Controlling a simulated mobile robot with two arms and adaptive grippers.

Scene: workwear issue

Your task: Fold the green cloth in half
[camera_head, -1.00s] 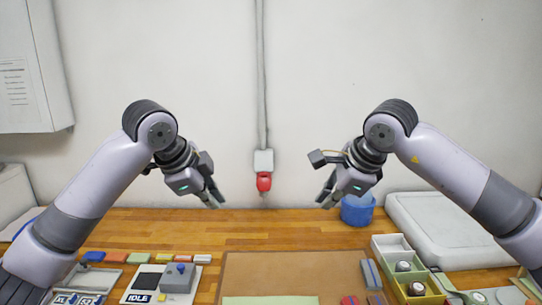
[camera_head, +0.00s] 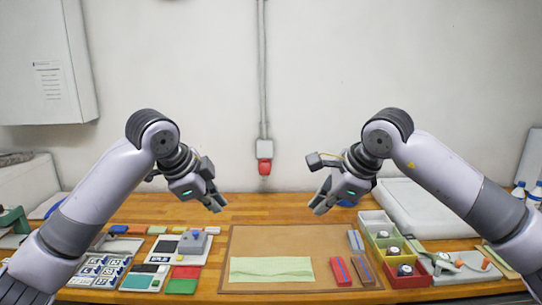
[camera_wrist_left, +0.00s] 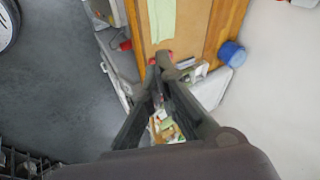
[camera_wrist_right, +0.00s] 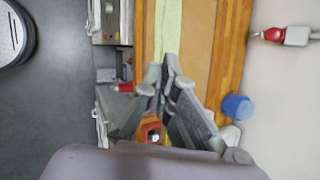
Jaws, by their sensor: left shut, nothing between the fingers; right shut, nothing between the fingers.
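The green cloth (camera_head: 271,269) is a pale green strip lying flat near the front of a brown mat (camera_head: 345,240) on the wooden table. It also shows in the left wrist view (camera_wrist_left: 161,20) and in the right wrist view (camera_wrist_right: 168,25). My left gripper (camera_head: 217,206) is shut and empty in the air, above and behind the cloth, to its left. My right gripper (camera_head: 318,208) is shut and empty in the air on the right side. Neither gripper touches the cloth. I cannot tell whether the cloth has more than one layer.
Red and brown folded strips (camera_head: 341,271) lie right of the cloth. Coloured bins (camera_head: 403,269) holding round items stand further right. A grey device with a panel (camera_head: 194,243) and label cards (camera_head: 98,270) are at the left. A blue container (camera_wrist_right: 237,107) stands behind. The mat's middle is clear.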

